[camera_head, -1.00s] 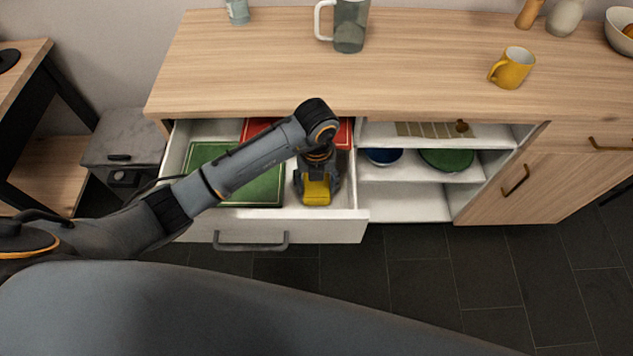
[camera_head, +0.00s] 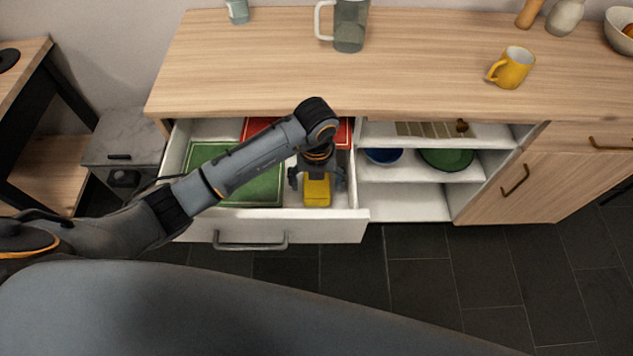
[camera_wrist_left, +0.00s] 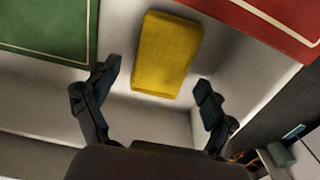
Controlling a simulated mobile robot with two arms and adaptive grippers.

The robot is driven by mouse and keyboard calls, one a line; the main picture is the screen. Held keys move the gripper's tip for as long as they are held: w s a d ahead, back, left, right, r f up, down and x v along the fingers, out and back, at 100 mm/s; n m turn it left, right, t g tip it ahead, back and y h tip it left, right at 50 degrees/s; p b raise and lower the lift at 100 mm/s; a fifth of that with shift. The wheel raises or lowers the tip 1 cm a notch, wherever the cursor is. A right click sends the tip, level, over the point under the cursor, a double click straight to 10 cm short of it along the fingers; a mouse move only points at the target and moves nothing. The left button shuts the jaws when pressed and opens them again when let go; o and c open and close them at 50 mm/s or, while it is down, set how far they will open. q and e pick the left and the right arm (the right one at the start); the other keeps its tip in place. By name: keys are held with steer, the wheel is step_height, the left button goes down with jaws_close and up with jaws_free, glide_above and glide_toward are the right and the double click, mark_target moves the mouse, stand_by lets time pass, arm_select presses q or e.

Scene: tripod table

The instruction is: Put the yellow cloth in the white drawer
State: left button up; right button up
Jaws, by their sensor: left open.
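The yellow cloth (camera_head: 317,190) lies folded inside the open white drawer (camera_head: 330,228), near its front right corner. It also shows in the left wrist view (camera_wrist_left: 166,54), flat on the drawer floor. My left gripper (camera_head: 316,180) is over the drawer, just above the cloth. In the left wrist view its two fingers (camera_wrist_left: 155,93) are spread wide with nothing between them, one to each side of the cloth's near end. My right gripper is not in view.
A green cloth (camera_head: 262,188) and a red one (camera_head: 345,132) also lie in the drawer. Right of it are open shelves with a blue bowl (camera_head: 383,156) and a green dish (camera_head: 446,159). A yellow mug (camera_head: 512,68) and a pitcher (camera_head: 350,25) stand on the countertop.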

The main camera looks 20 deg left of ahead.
mark_target(317, 188)
arm_select(q)
step_height(317, 188, up, 11)
steer(key=shift+r, duration=0.2)
steer(key=shift+f, duration=0.1)
stand_by(0.5)
